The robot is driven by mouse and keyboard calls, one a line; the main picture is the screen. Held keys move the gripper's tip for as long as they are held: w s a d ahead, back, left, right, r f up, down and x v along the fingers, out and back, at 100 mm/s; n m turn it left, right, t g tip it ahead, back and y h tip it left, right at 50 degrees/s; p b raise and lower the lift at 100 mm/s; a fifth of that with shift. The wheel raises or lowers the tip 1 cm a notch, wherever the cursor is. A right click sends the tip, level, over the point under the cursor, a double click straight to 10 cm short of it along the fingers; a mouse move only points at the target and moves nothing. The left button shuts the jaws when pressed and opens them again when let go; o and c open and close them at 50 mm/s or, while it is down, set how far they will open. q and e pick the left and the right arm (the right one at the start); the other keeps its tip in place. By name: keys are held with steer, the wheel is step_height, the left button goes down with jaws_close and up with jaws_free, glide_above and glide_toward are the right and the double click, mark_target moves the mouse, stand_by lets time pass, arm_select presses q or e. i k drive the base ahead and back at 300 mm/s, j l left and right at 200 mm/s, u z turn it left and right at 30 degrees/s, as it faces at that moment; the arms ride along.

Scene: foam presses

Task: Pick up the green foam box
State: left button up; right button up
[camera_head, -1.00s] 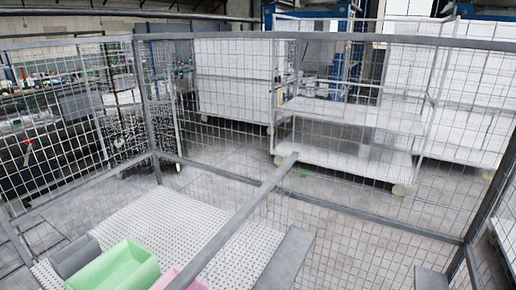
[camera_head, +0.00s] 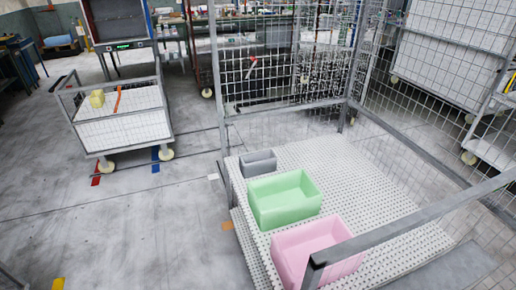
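The green foam box (camera_head: 284,199) is an open-topped box standing on the white perforated shelf (camera_head: 385,187) of a wire-mesh cage cart. It sits between a smaller grey box (camera_head: 258,164) behind it and a pink box (camera_head: 318,253) in front of it. All of it that faces me is in clear view. Neither of my grippers shows in the head view.
The cage's mesh walls (camera_head: 285,62) stand behind and to the right. A grey metal bar (camera_head: 420,215) crosses over the shelf's front right, near the pink box. A white cart (camera_head: 122,117) with a yellow object (camera_head: 97,99) stands at left. The floor (camera_head: 130,225) left of the cage is clear.

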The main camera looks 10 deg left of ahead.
mark_target(278, 201)
steer(key=i+j+z, duration=0.2)
steer(key=i+z, duration=0.15)
steer(key=i+j+z, duration=1)
steer(key=j, duration=0.2)
steer(key=j+z, duration=0.35)
steer(key=j, duration=0.15)
steer(key=i+j+z, duration=0.3)
steer(key=j, duration=0.25)
steer(key=j+z, duration=0.35)
steer(key=j, duration=0.2)
steer(key=k+j+z, duration=0.1)
steer(key=j+z, duration=0.25)
steer(key=j, duration=0.25)
